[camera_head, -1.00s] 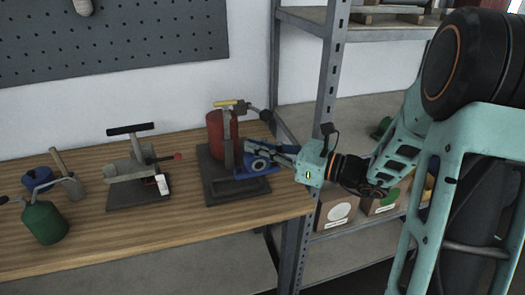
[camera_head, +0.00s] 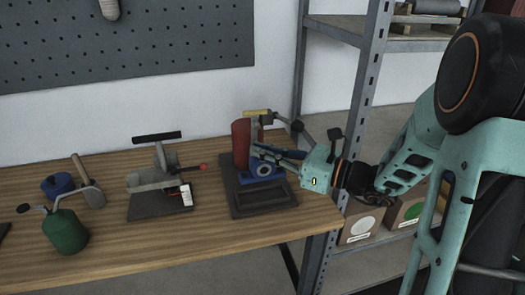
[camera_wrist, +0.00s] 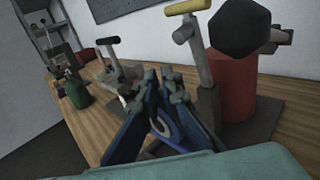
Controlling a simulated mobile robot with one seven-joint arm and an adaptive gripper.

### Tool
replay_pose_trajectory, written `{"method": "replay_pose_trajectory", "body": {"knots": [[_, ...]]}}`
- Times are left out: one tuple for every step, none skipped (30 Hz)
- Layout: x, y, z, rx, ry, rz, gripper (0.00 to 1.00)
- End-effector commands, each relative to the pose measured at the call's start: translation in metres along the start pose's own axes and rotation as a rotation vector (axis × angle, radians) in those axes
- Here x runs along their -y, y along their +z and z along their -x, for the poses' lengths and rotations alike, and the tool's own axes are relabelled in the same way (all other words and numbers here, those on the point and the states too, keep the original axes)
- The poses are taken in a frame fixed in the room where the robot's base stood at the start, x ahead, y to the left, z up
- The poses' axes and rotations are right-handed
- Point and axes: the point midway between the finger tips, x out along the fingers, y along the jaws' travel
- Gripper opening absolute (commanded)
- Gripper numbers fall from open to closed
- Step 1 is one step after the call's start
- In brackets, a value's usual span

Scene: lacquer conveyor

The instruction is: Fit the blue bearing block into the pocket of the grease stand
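The grease stand has a dark base plate (camera_head: 250,208), a red cylinder (camera_head: 241,145) and a lever post with a yellow handle (camera_head: 257,112). The blue bearing block (camera_head: 265,171), with a round bore, is at the front of the post, over the base plate. My gripper (camera_head: 268,152) reaches in from the right and is shut on the block's upper part. In the wrist view, part of the blue block (camera_wrist: 166,125) shows between the fingers. The pocket is hidden, and I cannot tell whether the block touches the stand.
Left of the stand is another lever device (camera_head: 160,187) with a red knob. Farther left are a green oil can (camera_head: 66,232), a blue round part (camera_head: 58,184) and a wooden-handled tool (camera_head: 88,185). A metal shelf upright (camera_head: 366,75) stands right of the bench. Bare wood lies in front.

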Motion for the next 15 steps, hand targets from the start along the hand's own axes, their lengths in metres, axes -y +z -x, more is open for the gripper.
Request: {"method": "replay_pose_trajectory", "body": {"knots": [[0.0,0.001,0.0,0.002,-0.001,0.001,0.0],[0.0,0.002,0.0,0.003,-0.002,0.001,0.0],[0.0,0.002,0.0,0.003,-0.005,0.002,0.0],[0.0,0.001,0.0,0.003,-0.007,0.003,0.0],[0.0,-0.001,0.0,0.003,-0.006,0.003,0.0],[0.0,-0.003,0.0,0.003,-0.006,0.003,0.0],[0.0,-0.004,0.0,0.003,-0.006,0.003,0.0],[0.0,-0.006,0.0,0.003,-0.006,0.003,0.0],[0.0,-0.009,0.0,0.003,-0.006,0.003,0.0],[0.0,-0.011,0.0,0.003,-0.006,0.003,0.0],[0.0,-0.013,0.0,0.003,-0.006,0.003,0.0],[0.0,-0.016,-0.001,0.003,-0.006,0.003,0.0],[0.0,-0.019,-0.001,0.003,-0.006,0.003,0.0],[0.0,-0.022,-0.001,0.003,-0.006,0.003,0.0],[0.0,-0.025,-0.001,0.003,-0.006,0.002,0.0]]}}
